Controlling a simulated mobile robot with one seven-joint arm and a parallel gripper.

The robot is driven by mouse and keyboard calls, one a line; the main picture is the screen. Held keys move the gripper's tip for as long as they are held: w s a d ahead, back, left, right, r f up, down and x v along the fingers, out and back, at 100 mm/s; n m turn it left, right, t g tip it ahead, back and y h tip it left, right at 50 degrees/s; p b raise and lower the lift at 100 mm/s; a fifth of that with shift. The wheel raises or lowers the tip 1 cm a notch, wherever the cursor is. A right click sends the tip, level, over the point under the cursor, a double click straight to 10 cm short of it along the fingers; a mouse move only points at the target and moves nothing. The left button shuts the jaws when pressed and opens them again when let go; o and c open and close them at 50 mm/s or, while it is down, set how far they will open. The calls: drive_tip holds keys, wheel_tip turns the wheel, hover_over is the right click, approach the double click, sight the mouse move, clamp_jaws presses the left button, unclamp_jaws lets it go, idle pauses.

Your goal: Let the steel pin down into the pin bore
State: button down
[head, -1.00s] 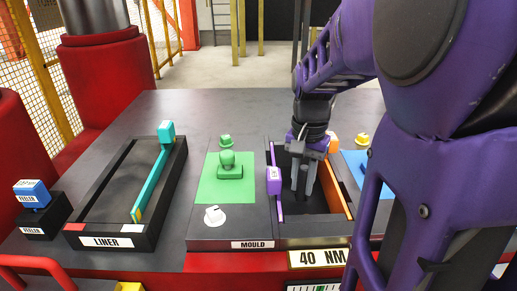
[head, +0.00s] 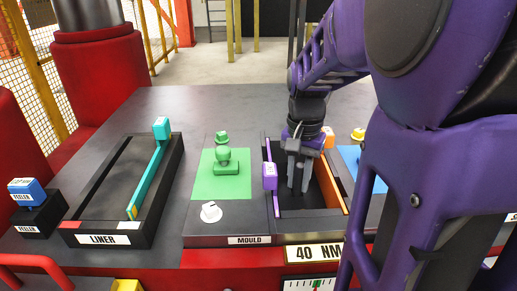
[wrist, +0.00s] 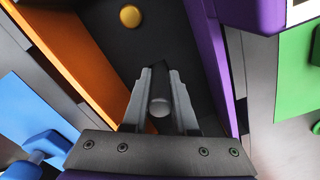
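The steel pin (wrist: 160,108) shows in the wrist view as a grey cylinder with a rounded near end, lying along the line of the fingers. My gripper (wrist: 160,85) has its two fingers closed against the pin's sides. In the head view my gripper (head: 298,188) points down into the dark mould cavity, between its purple wall (head: 274,200) and its orange wall (head: 327,185). The pin is hard to pick out there among the fingers. The pin bore cannot be made out, and the pin's far end is hidden.
A gold disc (wrist: 130,16) shows on the cavity's dark surface in the wrist view. A purple block (head: 269,176) stands on the purple wall. A green pad (head: 222,172) with a green knob lies to the left, then a black liner tray (head: 150,238) with a teal bar.

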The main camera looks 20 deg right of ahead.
drive_tip(key=c, duration=0.6)
unclamp_jaws()
drive_tip(key=shift+r+p, duration=4.55)
drive_tip(key=shift+r, duration=7.7)
